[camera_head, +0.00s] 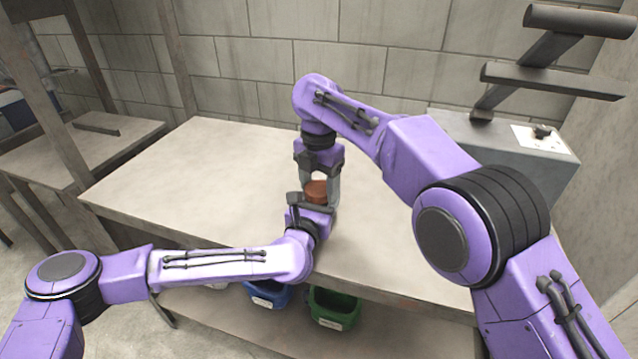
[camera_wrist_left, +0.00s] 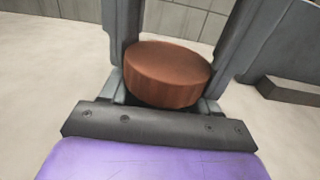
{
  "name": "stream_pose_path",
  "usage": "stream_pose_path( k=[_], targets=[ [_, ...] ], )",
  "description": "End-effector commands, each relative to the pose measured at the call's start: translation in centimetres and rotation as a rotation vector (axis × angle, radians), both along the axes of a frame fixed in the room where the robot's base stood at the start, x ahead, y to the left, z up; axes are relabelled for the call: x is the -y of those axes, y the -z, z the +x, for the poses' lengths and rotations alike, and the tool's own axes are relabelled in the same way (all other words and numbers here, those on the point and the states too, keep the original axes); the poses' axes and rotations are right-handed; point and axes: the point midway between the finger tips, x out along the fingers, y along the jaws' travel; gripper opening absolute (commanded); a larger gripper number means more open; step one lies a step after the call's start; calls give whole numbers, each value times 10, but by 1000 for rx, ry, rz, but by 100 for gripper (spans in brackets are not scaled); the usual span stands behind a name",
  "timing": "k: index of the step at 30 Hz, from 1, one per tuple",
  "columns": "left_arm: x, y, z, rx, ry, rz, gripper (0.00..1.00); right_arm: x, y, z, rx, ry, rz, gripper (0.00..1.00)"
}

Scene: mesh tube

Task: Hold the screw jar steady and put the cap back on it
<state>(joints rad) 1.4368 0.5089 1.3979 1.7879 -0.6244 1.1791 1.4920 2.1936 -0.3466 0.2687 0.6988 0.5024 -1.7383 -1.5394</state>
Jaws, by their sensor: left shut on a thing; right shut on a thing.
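A round brown cap (camera_head: 316,189) with a flat top sits between the fingers of my right gripper (camera_head: 319,186), which comes down from above and is shut on it. The cap also shows large in the left wrist view (camera_wrist_left: 168,75), roughly level, with a grey right finger at each side. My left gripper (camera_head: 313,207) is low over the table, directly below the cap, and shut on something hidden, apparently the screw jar. The jar itself cannot be made out. Whether the cap touches the jar or its thread is engaged cannot be seen.
The pale table (camera_head: 190,180) is clear to the left of the grippers. A grey machine box (camera_head: 515,160) stands at the back right. Blue (camera_head: 268,293) and green (camera_head: 333,308) bins sit beneath the table's front edge. A block wall closes the back.

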Motion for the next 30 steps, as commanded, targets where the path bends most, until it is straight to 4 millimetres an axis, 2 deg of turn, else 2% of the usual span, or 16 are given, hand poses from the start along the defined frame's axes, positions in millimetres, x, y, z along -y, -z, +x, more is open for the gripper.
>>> stream_pose_path(
  k=[3, 6, 16, 17, 18, 19, 30],
  targets=[
    [0, 0, 0, 1, 0, 0, 0, 0, 0, 0, 2, 253, 2, 28],
    [0, 0, 0, 1, 0, 0, 0, 0, 0, 0, 2, 380, 3, 28],
    [0, 0, 0, 1, 0, 0, 0, 0, 0, 0, 2, 428, 3, 28],
    [0, 0, 0, 1, 0, 0, 0, 0, 0, 0, 2, 428, 3, 70],
    [0, 0, 0, 1, -1, 0, 0, 0, 0, 0, 2, 428, 3, 84],
    [0, 0, 0, 1, -1, 0, 0, 0, 0, 0, 2, 428, 3, 90],
    [-3, 0, 2, 0, -8, -1, 0, 0, 1, -1, -2, 424, 3, 90]
  ],
)
